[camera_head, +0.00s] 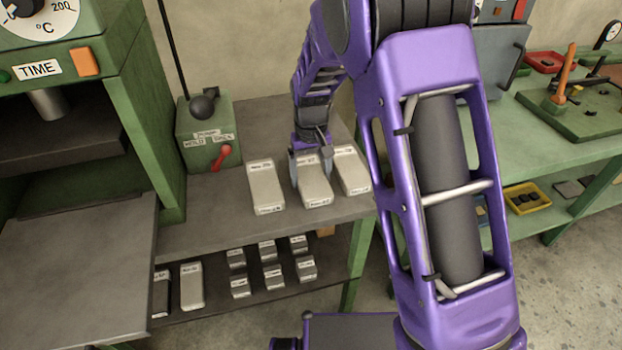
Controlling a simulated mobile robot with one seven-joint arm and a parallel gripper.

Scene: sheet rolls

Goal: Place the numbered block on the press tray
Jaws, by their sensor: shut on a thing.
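Three pale grey labelled blocks lie in a row on the grey top shelf beside the green press. My gripper (311,165) is over the middle block (314,188), pointing down, with its fingers shut on that block's sides near its far end. The block is at or very near shelf level; I cannot tell if it is lifted. The left block (266,187) and right block (351,170) lie close on either side. The labels are too small to read surely. A flat grey tray (75,265) juts out from the press (140,110) at the left.
Several smaller blocks sit on the lower shelf (230,300). A green bench (560,130) with tools stands at the right. The tray's visible surface is clear.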

